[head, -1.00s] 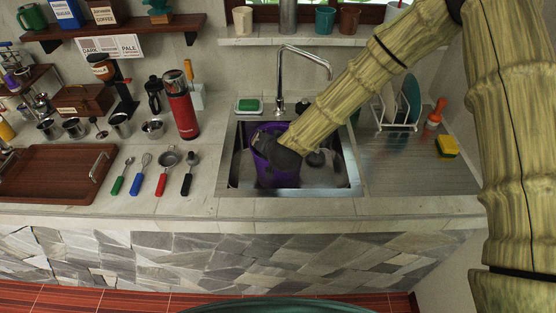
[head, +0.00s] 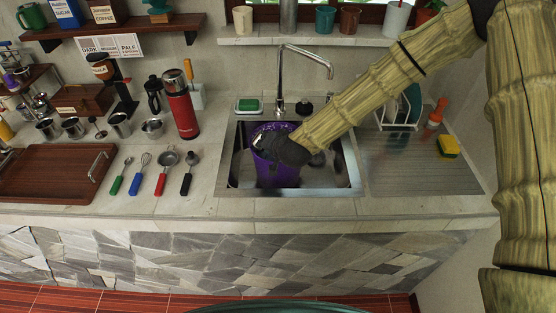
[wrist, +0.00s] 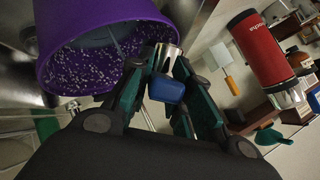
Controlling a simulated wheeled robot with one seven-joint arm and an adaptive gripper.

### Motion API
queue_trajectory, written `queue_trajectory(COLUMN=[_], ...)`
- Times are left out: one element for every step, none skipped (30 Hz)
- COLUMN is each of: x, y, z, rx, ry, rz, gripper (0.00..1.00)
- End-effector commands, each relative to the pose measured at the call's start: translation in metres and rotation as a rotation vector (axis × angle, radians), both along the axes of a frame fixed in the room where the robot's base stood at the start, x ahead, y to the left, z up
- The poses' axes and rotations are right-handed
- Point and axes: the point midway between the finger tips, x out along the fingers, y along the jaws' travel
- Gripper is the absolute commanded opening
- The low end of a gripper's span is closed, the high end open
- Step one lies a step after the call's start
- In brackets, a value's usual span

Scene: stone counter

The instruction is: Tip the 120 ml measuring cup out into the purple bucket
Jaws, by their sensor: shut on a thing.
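The purple bucket (head: 278,178) stands in the sink, and its mouth shows at the upper left of the wrist view (wrist: 60,75). White specks show on its inner wall. My gripper (head: 282,150) is over the bucket's rim in the head view. In the wrist view my gripper (wrist: 165,65) has its green fingers shut on the blue handle (wrist: 167,90) of the metal measuring cup (wrist: 170,54). The cup is beside the bucket's mouth in that view. Its opening and contents are hidden, and I cannot tell its exact tilt.
The sink (head: 344,176) surrounds the bucket, with the tap (head: 281,80) behind. A red flask (head: 182,112) stands to the left on the counter, behind several utensils. A drainboard (head: 415,172) with a dish rack and sponge (head: 447,147) is on the right.

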Motion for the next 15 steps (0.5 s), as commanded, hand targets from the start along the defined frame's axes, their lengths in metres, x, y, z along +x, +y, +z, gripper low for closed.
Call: queue_trajectory(x=[0.0006,0.0008,0.0011,0.0012,0.0014,0.0016,0.0016,0.0016,0.0016,0.0017,0.0017,0.0019,0.002,0.0021,0.0023], y=[-0.0009,-0.0013,-0.002,-0.0023,-0.0028,-0.0031,-0.0033,-0.0032,-0.0033,-0.0033,-0.0034,-0.0037,-0.0039,-0.004,-0.0043], z=[-0.0001,-0.0004,-0.0008,-0.001,-0.0013,-0.0016,-0.0019,-0.0012,-0.0007,-0.0004,-0.0002,-0.0001,0.0001,0.0003,0.0004], rx=[0.006,0.009,0.013,0.015,0.018,0.022,0.025,0.028,0.031,0.034,0.037,0.041,0.043,0.046,0.05], ry=[0.002,0.004,0.006,0.007,0.009,0.011,0.013,0.015,0.016,0.018,0.02,0.021,0.023,0.024,0.026], rz=[-0.002,-0.002,-0.003,-0.003,-0.003,-0.002,-0.002,-0.002,-0.001,-0.001,-0.001,-0.002,-0.001,-0.002,-0.002], gripper=[0.0,0.0,0.0,0.0,0.0,0.0,0.0,0.0,0.0,0.0,0.0,0.0,0.0,0.0,0.0])
